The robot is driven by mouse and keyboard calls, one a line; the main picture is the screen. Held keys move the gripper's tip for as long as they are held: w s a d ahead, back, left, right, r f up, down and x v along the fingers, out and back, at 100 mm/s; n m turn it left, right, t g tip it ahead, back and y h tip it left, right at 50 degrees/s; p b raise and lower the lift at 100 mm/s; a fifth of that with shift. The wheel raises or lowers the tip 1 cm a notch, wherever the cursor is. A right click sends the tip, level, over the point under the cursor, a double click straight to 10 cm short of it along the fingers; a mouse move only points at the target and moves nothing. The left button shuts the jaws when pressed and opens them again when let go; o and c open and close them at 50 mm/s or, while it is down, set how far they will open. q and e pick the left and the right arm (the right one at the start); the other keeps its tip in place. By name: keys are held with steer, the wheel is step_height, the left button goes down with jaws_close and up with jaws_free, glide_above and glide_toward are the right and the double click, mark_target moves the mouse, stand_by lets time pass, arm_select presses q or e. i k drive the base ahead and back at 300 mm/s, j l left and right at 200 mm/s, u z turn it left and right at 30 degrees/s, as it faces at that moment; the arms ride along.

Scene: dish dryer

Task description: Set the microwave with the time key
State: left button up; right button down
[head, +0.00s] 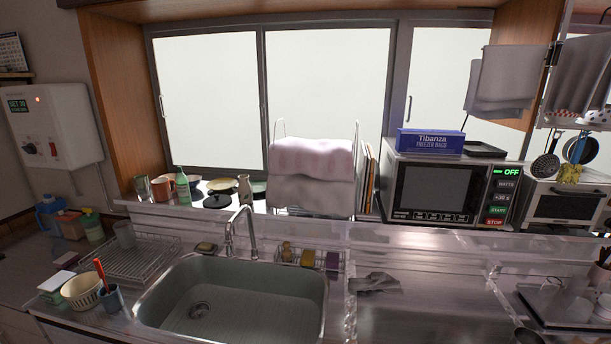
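The microwave (436,190) stands on the raised shelf behind the counter, right of centre, with its dark door shut. Its control panel (501,197) is on the right side of its front. The display (507,172) reads "OFF" in green. Below it are a "WATTS" key (506,184), a "+30 s" time key (502,198), a green "START" key (498,210) and a red "STOP" key (495,222). Neither of my grippers shows in the head view.
A blue freezer bag box (430,141) and a dark tray (484,149) lie on the microwave. A toaster oven (566,203) stands to its right, with utensils hanging above. The sink (235,295) and faucet (240,230) are in front left.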

mark_target(498, 196)
steer(key=z, duration=1.3)
